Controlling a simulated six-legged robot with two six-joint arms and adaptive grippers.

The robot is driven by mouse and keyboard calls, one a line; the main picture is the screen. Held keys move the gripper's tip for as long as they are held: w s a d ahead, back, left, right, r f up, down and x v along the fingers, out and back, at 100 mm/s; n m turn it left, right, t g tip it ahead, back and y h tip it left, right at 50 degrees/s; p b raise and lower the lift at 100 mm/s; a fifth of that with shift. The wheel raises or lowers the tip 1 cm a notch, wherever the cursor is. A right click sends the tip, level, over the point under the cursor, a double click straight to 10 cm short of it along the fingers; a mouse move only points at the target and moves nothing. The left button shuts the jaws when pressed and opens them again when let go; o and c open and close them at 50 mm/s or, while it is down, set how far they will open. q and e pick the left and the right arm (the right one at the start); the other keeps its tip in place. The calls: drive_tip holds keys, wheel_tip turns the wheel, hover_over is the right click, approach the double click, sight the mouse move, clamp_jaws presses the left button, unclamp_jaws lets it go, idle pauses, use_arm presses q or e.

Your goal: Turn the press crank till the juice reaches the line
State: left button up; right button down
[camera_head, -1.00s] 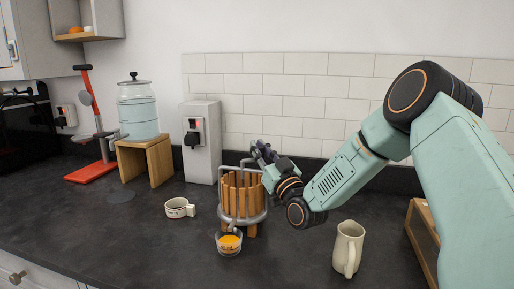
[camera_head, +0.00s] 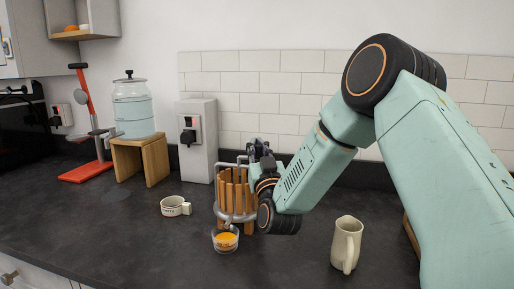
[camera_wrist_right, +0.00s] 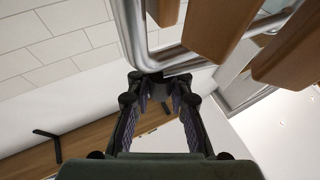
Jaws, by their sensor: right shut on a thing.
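The press (camera_head: 236,196) is a wooden-slatted basket in a grey metal frame with a ring base, standing mid-counter. A small clear glass (camera_head: 225,240) with orange juice stands in front of it under the spout; a fill line cannot be made out. My right gripper (camera_head: 259,150) is at the top right of the press, shut on the crank, whose grip is mostly hidden by the fingers. In the right wrist view the fingertips (camera_wrist_right: 157,82) close around a dark piece next to a bent metal bar (camera_wrist_right: 138,35) and wooden slats (camera_wrist_right: 210,30). My left gripper is not in view.
A white socket box (camera_head: 198,140), a glass dispenser (camera_head: 134,108) on a wooden stand and a red-based lever stand (camera_head: 86,172) are behind left. The front counter is clear.

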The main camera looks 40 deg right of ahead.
drive_tip(key=shift+f, duration=0.1)
drive_tip(key=c, duration=1.2)
unclamp_jaws()
drive_tip(key=shift+s+d, duration=0.1)
drive_tip(key=shift+d, duration=0.05)
drive_tip(key=v, duration=1.2)
